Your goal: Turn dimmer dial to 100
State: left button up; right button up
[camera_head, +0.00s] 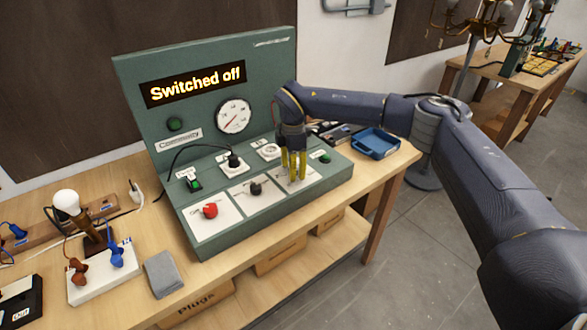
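The green control box (225,60) stands on the wooden bench, with a lit sign (197,83) reading "Switched off" and a round white gauge (234,116) on its upright panel. Its sloping front has a red knob (210,210) and a black knob (255,188) on white plates. My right gripper (293,174) points down with yellow fingers at a third white plate (311,179) to the right of them. The fingers hide what is on that plate, and I cannot tell whether they grip it. The dial labels are too small to read. My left gripper is not in view.
A black plug (234,161) with a cable sits in the box's middle row. A bulb (67,202) on a stand, a white terminal block (104,272) and a grey block (163,274) are at the left. A blue tray (376,144) lies right of the box.

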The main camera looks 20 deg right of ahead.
jog(key=shift+o, duration=0.5)
jog(key=shift+d+r, duration=0.1)
jog(key=shift+r, duration=0.25)
notch_tip(320, 180, up, 11)
jog(key=shift+r, duration=0.15)
